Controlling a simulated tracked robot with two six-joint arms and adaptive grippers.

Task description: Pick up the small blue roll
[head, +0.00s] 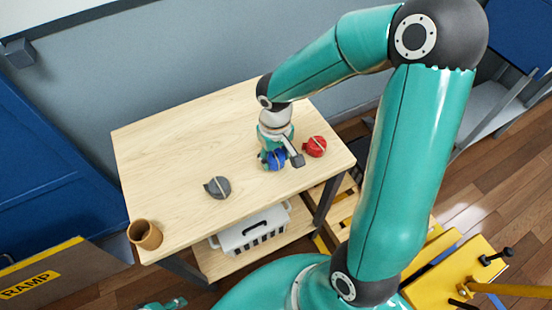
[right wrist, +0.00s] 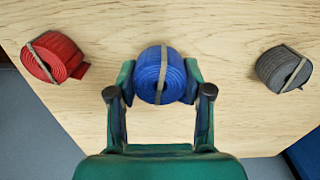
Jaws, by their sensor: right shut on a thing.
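The small blue roll (head: 272,161) is on the wooden table, between the fingers of my right gripper (head: 280,158). In the right wrist view the blue roll (right wrist: 160,75), with a grey band around it, sits between the two fingertips of the right gripper (right wrist: 160,84), which are shut on its sides. I cannot tell whether the roll touches the table or is slightly raised. At the bottom edge of the head view a small teal part of my left arm (head: 163,304) shows, but its fingers cannot be made out.
A red roll (head: 315,147) lies right of the blue one and a grey roll (head: 217,187) lies to the left. A brown cup (head: 145,234) stands at the table's near left corner. A white basket (head: 254,234) sits on the shelf below. The tabletop's (head: 190,130) back left is clear.

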